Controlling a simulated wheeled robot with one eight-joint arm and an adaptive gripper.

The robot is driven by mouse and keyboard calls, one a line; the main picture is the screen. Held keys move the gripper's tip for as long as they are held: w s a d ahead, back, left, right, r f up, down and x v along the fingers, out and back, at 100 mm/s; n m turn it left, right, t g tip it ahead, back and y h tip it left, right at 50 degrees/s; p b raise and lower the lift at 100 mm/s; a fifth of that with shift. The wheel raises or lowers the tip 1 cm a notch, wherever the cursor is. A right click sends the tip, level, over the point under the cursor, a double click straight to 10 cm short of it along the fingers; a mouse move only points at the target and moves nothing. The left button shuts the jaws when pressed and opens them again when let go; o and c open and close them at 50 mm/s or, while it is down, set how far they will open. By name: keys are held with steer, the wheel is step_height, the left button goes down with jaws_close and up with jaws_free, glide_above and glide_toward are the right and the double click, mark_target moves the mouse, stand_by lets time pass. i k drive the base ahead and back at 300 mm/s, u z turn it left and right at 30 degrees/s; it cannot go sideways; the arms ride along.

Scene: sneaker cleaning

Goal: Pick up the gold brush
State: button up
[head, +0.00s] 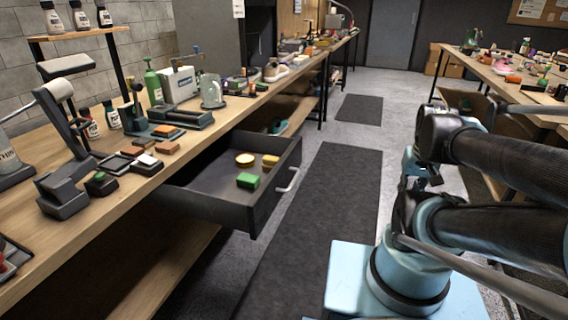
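An open dark drawer (212,207) under the left workbench holds several small blocks or brushes. I cannot tell for certain which is the gold brush. My folded arm is at the right. What seems to be my gripper (422,172) hangs below the wrist, well right of the drawer and apart from it. Its fingers are too small and dark to read.
The left workbench (100,222) carries a lamp, bottles, and brown and dark blocks near its front edge. The drawer's handle (288,181) faces the aisle. A dark mat (318,225) covers clear floor between drawer and arm. Another cluttered bench (545,113) stands at right.

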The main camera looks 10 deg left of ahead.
mark_target(269, 162)
steer(key=k, duration=1.5)
steer(key=u, duration=0.85)
steer(key=i, duration=1)
steer(key=z, duration=0.05)
